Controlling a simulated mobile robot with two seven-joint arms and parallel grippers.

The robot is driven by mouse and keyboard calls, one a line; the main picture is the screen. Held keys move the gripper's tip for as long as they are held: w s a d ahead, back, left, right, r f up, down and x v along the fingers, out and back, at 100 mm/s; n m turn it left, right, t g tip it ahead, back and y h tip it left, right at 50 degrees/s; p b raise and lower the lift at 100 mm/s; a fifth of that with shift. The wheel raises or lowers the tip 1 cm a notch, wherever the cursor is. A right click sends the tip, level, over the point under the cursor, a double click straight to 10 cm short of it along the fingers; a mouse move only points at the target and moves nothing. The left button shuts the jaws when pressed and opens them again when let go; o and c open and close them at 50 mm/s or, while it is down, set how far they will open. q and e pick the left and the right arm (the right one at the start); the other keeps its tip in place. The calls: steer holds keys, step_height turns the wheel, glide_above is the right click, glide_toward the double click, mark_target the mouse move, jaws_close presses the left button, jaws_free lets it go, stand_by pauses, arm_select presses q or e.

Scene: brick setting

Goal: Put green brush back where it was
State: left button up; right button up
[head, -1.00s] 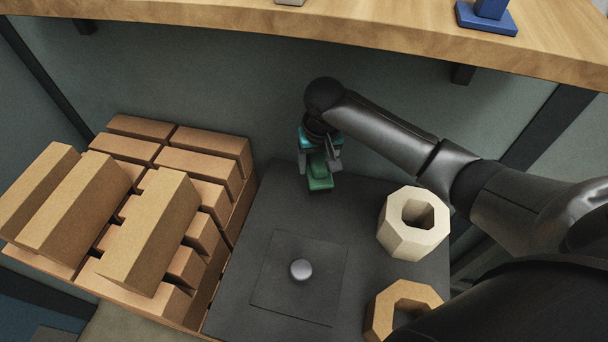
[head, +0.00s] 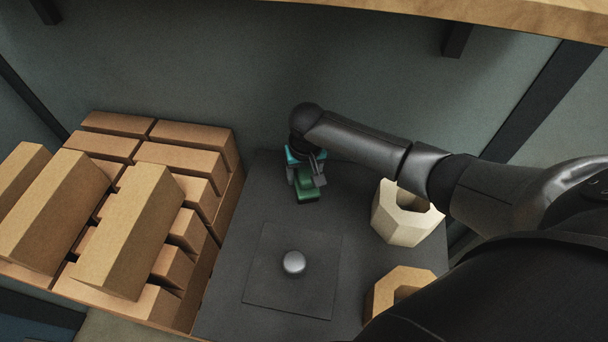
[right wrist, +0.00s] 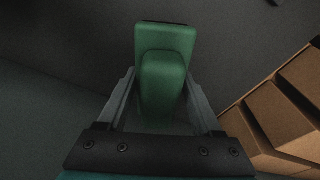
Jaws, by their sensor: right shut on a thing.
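The green brush (head: 306,196) is at the back of the dark grey work surface (head: 228,262), close to the back wall. My right gripper (head: 305,183) is shut on its raised grip, reaching in from the right. In the right wrist view the green brush (right wrist: 165,70) sits between the two fingers of the right gripper (right wrist: 165,105). Its underside is hidden, so I cannot tell whether it touches the surface. My left gripper is not in view.
Stacked tan bricks (head: 130,215) fill the left side. A pale hollow block (head: 400,222) and a tan hollow block (head: 385,290) stand at the right. A silver knob (head: 294,262) is on a square plate in the middle. A wooden shelf (head: 500,18) overhangs the back.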

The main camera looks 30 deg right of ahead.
mark_target(306, 172)
steer(key=o, duration=1)
steer(key=shift+f, duration=0.15)
steer(key=o, duration=0.5)
steer(key=shift+c, duration=0.2)
steer(key=r+p, duration=0.1)
steer(key=r, duration=0.2)
steer(key=s+r+p, duration=0.1)
steer(key=r, duration=0.3)
steer(key=r+p, duration=0.2)
steer(key=r, duration=0.2)
steer(key=shift+s+a, duration=0.2)
steer(key=shift+s+r, duration=0.15)
steer(key=shift+r, duration=0.55)
